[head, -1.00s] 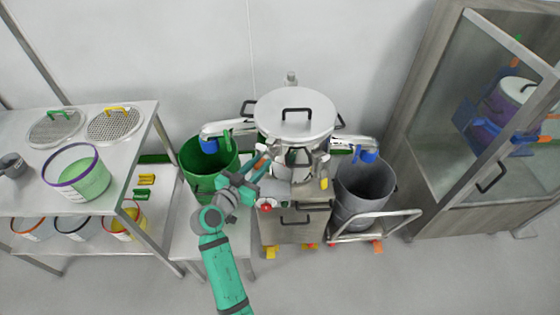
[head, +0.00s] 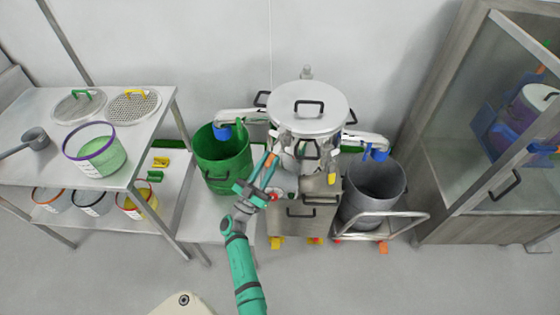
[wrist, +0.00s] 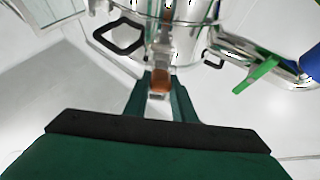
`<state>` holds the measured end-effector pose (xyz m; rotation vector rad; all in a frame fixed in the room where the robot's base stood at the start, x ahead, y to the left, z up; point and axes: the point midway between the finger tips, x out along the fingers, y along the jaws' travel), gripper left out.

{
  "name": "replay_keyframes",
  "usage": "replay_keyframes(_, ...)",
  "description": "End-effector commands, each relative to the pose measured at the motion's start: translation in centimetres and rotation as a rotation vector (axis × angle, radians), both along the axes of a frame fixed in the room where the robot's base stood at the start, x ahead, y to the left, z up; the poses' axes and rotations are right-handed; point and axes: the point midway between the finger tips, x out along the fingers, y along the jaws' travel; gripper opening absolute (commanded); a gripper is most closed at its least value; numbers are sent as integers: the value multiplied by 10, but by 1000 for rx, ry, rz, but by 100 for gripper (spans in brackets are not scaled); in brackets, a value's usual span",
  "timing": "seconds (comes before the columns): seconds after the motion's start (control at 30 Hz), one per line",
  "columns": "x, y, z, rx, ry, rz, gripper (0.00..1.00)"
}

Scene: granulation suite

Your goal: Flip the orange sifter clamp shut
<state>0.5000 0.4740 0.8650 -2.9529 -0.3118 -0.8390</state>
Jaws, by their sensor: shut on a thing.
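The orange sifter clamp (head: 269,159) is at the front left of the steel sifter (head: 309,125), below its lid. In the wrist view the clamp's orange end (wrist: 161,77) sits between my two fingertips, just under the sifter body (wrist: 180,40). My gripper (head: 267,168) reaches up to it from the front left and is shut on it. The fingers also show in the wrist view (wrist: 160,92). The fingers partly cover the clamp in the head view, and I cannot tell exactly how far it is swung.
A green bin (head: 223,165) stands left of the sifter, a grey bin (head: 374,190) on a trolley to its right. Side spouts with blue ends hang over both. A yellow clamp (head: 331,178) is at the sifter's right. A shelf table (head: 130,180) is left, a glass cabinet (head: 480,150) right.

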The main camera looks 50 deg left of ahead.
Motion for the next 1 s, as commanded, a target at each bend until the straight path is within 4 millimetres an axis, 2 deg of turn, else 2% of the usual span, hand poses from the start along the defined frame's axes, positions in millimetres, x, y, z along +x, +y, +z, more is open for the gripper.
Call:
replay_keyframes(0.4, 8, -3, -9, 22, -120, -8, 0)
replay_keyframes(0.9, 11, -7, -10, 27, -132, -15, 0)
replay_keyframes(0.93, 11, -7, -10, 27, -132, -15, 28)
replay_keyframes(1.0, 11, -7, -10, 27, -132, -15, 42)
